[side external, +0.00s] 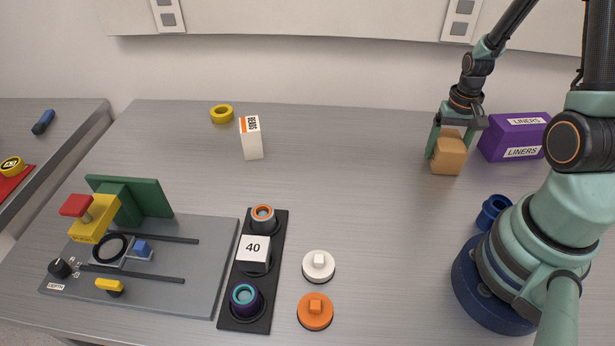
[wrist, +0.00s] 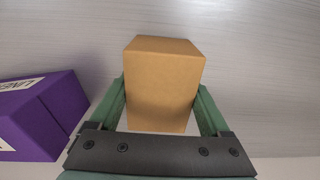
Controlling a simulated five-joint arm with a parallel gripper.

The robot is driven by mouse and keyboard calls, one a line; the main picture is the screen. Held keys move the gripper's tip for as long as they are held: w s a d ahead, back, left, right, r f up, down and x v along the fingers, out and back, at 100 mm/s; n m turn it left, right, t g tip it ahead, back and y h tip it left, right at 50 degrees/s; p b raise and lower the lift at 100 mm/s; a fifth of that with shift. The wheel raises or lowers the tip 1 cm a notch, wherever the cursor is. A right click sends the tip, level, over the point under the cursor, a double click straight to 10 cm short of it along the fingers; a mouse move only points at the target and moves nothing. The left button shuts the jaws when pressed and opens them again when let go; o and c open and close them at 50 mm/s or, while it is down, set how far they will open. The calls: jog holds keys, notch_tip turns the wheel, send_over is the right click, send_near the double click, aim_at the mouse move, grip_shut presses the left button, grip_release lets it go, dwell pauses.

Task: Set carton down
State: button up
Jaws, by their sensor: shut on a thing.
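A small tan carton (side external: 448,156) is between the fingers of my gripper (side external: 447,138) at the back right of the grey table. In the wrist view the carton (wrist: 163,85) sits between the two green fingers of my gripper (wrist: 163,108), one against each side. My gripper is shut on it. The carton looks upright and is at or just above the table top; I cannot tell whether its base touches.
A purple LINERS box (side external: 514,137) stands close to the carton's right, and a blue cup (side external: 492,211) is nearer my base. A white and orange BEADS box (side external: 251,138) and yellow ring (side external: 222,114) stand left. The table between is clear.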

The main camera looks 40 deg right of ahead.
aim_at(449, 140)
jog(key=o, duration=1.2)
jog(key=shift+f, duration=0.1)
jog(key=shift+o, duration=0.2)
notch_tip(449, 140, up, 12)
jog(key=shift+r, duration=0.1)
jog(key=w+a+r+n+t, duration=0.1)
jog(key=a+r+n, duration=0.3)
jog(key=a, duration=0.5)
jog(key=w+a+r+n+t, duration=0.2)
jog(key=a+r+n+t, duration=0.2)
jog(key=a+r, duration=0.3)
jog(key=a+n, duration=0.1)
jog(key=a, duration=0.2)
jog(key=shift+a+r+t, duration=0.3)
jog(key=shift+r, duration=0.05)
